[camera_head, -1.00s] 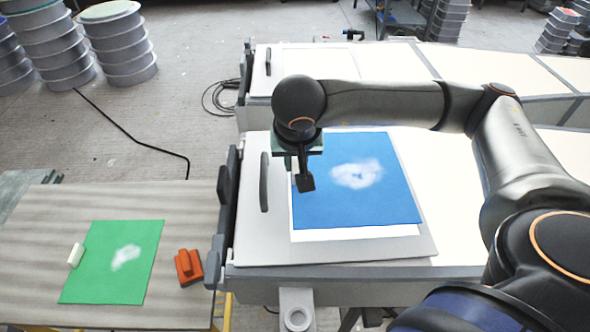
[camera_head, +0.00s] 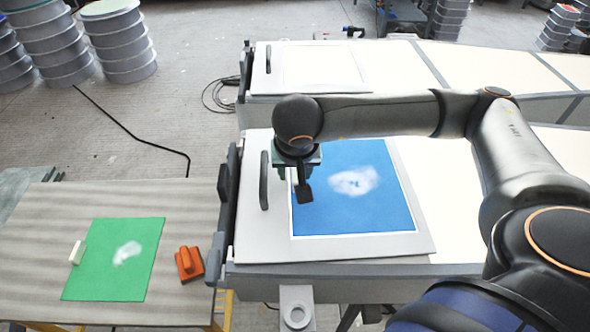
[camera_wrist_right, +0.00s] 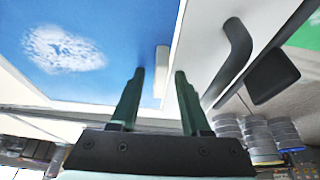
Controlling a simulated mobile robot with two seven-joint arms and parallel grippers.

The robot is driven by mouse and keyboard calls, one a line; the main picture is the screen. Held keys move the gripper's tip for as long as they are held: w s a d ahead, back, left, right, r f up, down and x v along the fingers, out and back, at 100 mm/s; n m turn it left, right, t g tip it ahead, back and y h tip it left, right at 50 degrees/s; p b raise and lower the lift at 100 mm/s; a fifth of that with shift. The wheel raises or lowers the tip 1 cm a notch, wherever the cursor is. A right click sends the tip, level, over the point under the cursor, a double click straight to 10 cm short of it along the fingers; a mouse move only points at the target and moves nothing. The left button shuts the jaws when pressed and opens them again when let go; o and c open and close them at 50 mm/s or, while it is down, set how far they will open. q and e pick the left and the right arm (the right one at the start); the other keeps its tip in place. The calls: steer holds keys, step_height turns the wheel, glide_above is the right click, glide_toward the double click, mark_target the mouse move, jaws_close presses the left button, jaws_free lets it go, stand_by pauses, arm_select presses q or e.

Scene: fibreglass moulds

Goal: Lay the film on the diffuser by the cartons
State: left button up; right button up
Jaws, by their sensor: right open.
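The blue film (camera_head: 365,215), with a pale cloudy patch, lies on the white area of the near diffuser panel (camera_head: 262,235), inside its grey-white frame. A thin white border shows around it. The wrist view shows the blue film (camera_wrist_right: 100,20) and a white tab (camera_wrist_right: 161,62) at its edge. My right gripper (camera_wrist_right: 159,75) is open, its two fingers apart on either side of the tab. In the head view my right gripper (camera_head: 305,190) is over the film's left edge and hides part of it. My left gripper is not in view.
A green film (camera_head: 120,262) with a white tab (camera_head: 77,252) lies on the wooden table (camera_head: 40,225) at left, beside an orange block (camera_head: 189,264). A second, bare panel (camera_head: 322,64) lies farther back. Round tins (camera_head: 120,45) are stacked on the floor.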

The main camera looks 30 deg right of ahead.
steer(key=v, duration=1.2)
steer(key=shift+b, duration=0.4)
